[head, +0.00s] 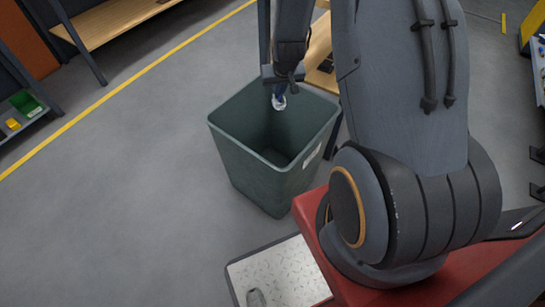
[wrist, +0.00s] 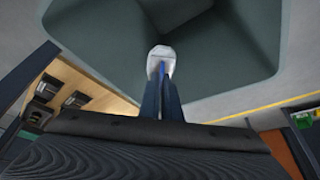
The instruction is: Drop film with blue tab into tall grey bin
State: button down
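The tall grey bin (head: 262,187) stands open on the floor, its colour a greenish grey. My gripper (head: 279,88) points down over the bin's opening, near the back rim in the head view. The film (head: 280,103) is a small crumpled, whitish, see-through piece at the fingertips. In the wrist view my gripper (wrist: 161,82) is shut on the film (wrist: 161,54), with a bit of blue showing between the fingers. The bin's inner wall (wrist: 110,45) spreads out behind the film in that view. The bin's floor is partly in shadow, and I see nothing lying there.
A wooden-topped bench (head: 320,52) stands right behind the bin. A pale patterned plate (head: 280,274) with a grey item on it lies in front. A shelf with a green box (head: 25,103) is at the left. Floor left of the bin is clear.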

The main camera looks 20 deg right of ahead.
aim_at(279, 101)
jog(key=shift+f+b, duration=2.35)
jog(key=shift+f, duration=0.65)
jog(key=c, duration=1.9)
grip_release()
jog(key=shift+r, duration=0.15)
jog(key=shift+p+v, duration=0.45)
jog(key=shift+v, duration=3.35)
jog(key=shift+r, duration=0.1)
